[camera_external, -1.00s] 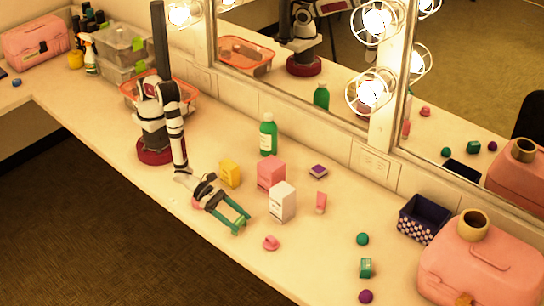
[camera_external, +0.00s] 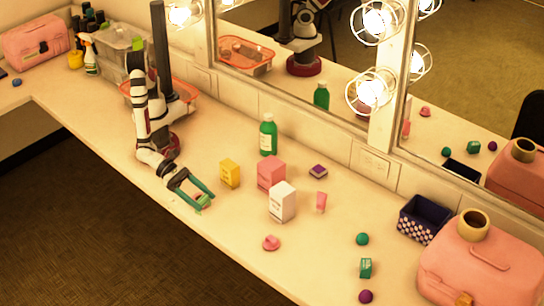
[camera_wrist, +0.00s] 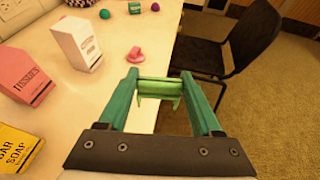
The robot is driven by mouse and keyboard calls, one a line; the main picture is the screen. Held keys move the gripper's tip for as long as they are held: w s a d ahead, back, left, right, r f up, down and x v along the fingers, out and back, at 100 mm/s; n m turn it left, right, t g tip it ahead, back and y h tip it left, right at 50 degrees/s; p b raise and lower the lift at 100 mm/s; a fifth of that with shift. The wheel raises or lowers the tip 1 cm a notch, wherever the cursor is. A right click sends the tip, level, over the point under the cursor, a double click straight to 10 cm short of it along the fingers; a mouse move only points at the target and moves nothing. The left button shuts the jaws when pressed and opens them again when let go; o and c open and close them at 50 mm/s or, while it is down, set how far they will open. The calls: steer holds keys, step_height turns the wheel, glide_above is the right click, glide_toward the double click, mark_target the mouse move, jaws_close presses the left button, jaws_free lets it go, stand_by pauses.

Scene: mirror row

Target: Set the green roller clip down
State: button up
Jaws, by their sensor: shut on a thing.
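The green roller clip (camera_wrist: 159,88) is a ribbed green piece lying crosswise between my two teal fingertips in the wrist view. My gripper (camera_wrist: 160,80) is shut on it, one finger at each end. In the external view my gripper (camera_external: 206,202) is low near the table's front edge, left of the white box. The clip (camera_external: 202,203) shows there only as a small shape between the fingertips. I cannot tell whether it touches the table.
A yellow soap box (camera_external: 230,173), pink box (camera_external: 271,173), white box (camera_external: 282,202) and green bottle (camera_external: 268,135) stand to the right. A pink clip (camera_external: 271,243) lies near the front edge. Further right are a dark basket (camera_external: 424,219) and pink case (camera_external: 482,265). The floor drops off in front.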

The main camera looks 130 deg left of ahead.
steer(key=shift+s+d+r, duration=0.35)
steer(key=shift+s+d, duration=0.05)
steer(key=shift+d, duration=0.1)
steer(key=r, duration=0.3)
steer(key=a+r, duration=0.1)
steer(key=r, duration=0.1)
steer(key=shift+w+r, duration=0.1)
steer(key=shift+w, duration=0.15)
steer(key=a+n+g+y, duration=0.1)
steer(key=a+n+y, duration=0.1)
steer(key=a, duration=0.8)
steer(key=w+a+n+g+y, duration=0.1)
steer(key=a+n+g+y, duration=0.1)
steer(key=a, duration=0.9)
steer(key=w+a+n+g+y, duration=0.1)
steer(key=a+n+y, duration=0.3)
steer(key=a, duration=0.7)
steer(key=shift+w+g, duration=0.1)
steer(key=shift+g, duration=0.4)
steer(key=s+a+n+g+y, duration=0.25)
steer(key=s+a, duration=0.25)
steer(key=a, duration=0.6)
steer(key=shift+n+g, duration=0.25)
steer(key=shift+n, duration=0.2)
steer(key=f, duration=1.6)
steer(key=shift+a, duration=0.3)
